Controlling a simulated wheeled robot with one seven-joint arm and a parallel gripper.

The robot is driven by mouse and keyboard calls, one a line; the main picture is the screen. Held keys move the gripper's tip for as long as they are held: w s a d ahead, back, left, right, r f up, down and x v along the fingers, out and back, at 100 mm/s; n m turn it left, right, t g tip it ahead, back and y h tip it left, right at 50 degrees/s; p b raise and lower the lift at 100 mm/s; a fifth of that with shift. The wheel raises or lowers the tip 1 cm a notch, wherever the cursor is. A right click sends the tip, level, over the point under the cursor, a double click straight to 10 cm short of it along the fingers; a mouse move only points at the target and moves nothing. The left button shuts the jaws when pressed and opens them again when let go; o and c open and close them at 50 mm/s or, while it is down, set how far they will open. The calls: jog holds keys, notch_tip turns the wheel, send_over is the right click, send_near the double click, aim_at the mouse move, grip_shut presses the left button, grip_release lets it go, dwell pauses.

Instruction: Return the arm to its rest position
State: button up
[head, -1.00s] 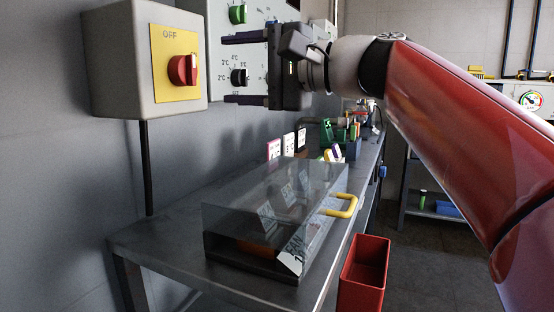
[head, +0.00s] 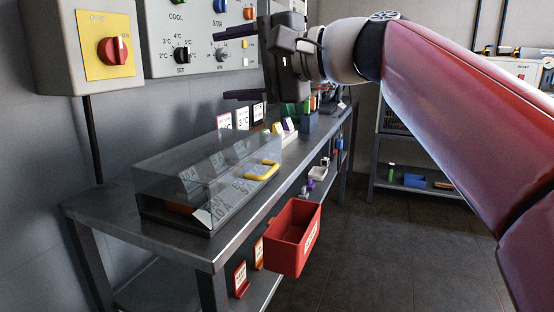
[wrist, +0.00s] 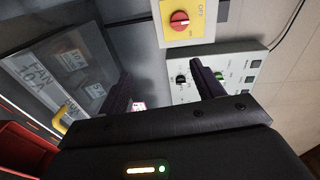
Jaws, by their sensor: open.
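My gripper (head: 232,74) is open and empty, its two dark fingers pointing left in the head view. It hangs in the air in front of the control panel (head: 205,35) and above the bench. In the wrist view, my gripper (wrist: 165,85) has its fingers spread wide, with nothing between them but the grey wall and part of the panel behind. My red arm crosses the right side of the head view.
A clear-lidded box with a yellow handle (head: 262,170) stands on the steel bench (head: 100,205). A red bin (head: 290,240) hangs at the bench's front edge. A yellow switch box (head: 88,45) is on the wall. The floor at right is open.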

jog(key=s+d+f+n+h+p, duration=0.1)
jog(key=s+d+f+h+p, duration=0.2)
jog(key=f, duration=0.7)
jog(key=s+d+f+n+g+h+p, duration=0.1)
jog(key=s+d+f+n+h+p, duration=0.1)
jog(key=s+d+f+h, duration=0.5)
jog(key=s+d+f+n+h+p, duration=0.1)
jog(key=s+d+f+h+p, duration=0.2)
jog(key=d+f, duration=0.8)
jog(key=s+f+h, duration=0.2)
jog(key=s+f, duration=0.2)
jog(key=shift+d+g+p, duration=0.15)
jog(key=shift+g+p, duration=0.15)
jog(key=shift+g, duration=0.1)
